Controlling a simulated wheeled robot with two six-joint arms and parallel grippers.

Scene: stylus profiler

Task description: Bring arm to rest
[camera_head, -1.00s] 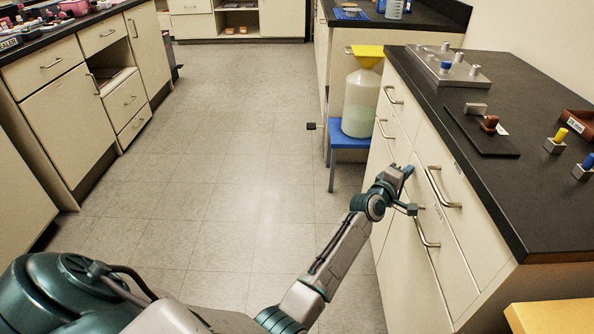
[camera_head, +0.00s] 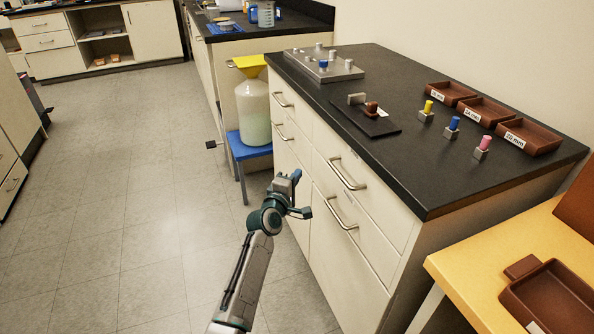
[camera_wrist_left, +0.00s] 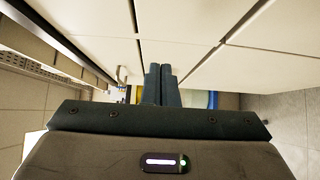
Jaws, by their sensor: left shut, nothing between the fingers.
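My left arm (camera_head: 245,280) reaches up from the bottom of the head view. My left gripper (camera_head: 296,176) is in front of the pale drawer cabinet, left of its metal drawer handles (camera_head: 346,175). A small gap to the cabinet cannot be judged. In the left wrist view the two dark fingers (camera_wrist_left: 160,72) lie side by side, shut, with nothing between them. They point along pale cabinet fronts (camera_wrist_left: 195,35). My right gripper is not in view.
A black-topped bench (camera_head: 400,170) carries a metal plate (camera_head: 325,66), small colored pegs and brown trays (camera_head: 525,137). A bottle with a yellow funnel (camera_head: 252,105) stands on a blue stool (camera_head: 248,150). A yellow table (camera_head: 465,262) is at lower right. The floor (camera_head: 130,220) at left is clear.

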